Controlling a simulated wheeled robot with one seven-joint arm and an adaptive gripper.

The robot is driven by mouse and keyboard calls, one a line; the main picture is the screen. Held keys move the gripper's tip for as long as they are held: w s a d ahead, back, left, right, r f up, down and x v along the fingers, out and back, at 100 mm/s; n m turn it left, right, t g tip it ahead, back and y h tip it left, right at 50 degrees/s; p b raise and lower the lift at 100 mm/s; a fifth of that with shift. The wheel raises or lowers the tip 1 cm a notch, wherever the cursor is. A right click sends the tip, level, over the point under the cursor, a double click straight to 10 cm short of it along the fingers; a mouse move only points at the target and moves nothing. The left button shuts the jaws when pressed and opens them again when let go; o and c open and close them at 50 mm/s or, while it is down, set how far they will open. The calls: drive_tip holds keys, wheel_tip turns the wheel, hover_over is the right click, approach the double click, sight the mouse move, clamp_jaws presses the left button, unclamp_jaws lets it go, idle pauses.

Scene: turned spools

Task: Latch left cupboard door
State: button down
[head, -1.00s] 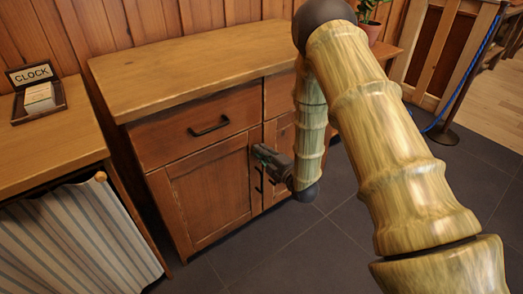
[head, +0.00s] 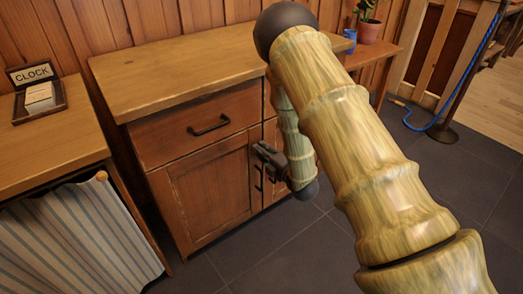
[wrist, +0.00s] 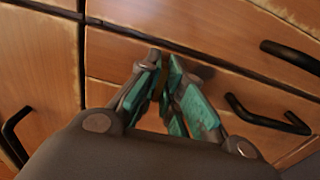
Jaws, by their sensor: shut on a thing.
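The left cupboard door (head: 208,198) is a brown wooden panel below a drawer, and it looks closed, flush with the cabinet front. Its black handle (wrist: 265,115) shows at the lower right in the wrist view. My gripper (head: 257,148) is at the door's top inner corner, by the seam between the two doors. In the wrist view its teal-padded fingers (wrist: 164,88) are shut on a small dark brownish piece, apparently the latch (wrist: 163,92). The fingers mostly hide it, so its angle cannot be told. The right door (wrist: 200,25) is largely hidden by my arm in the head view.
A drawer with a black handle (head: 209,125) is above the left door. A desk (head: 55,140) with a striped curtain (head: 75,235) stands at the left. A plant pot (head: 368,31) and blue mug (head: 350,38) are at the back right. The dark floor in front is open.

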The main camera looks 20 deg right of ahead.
drive_tip(key=c, duration=1.6)
unclamp_jaws()
drive_tip(key=v, duration=1.2)
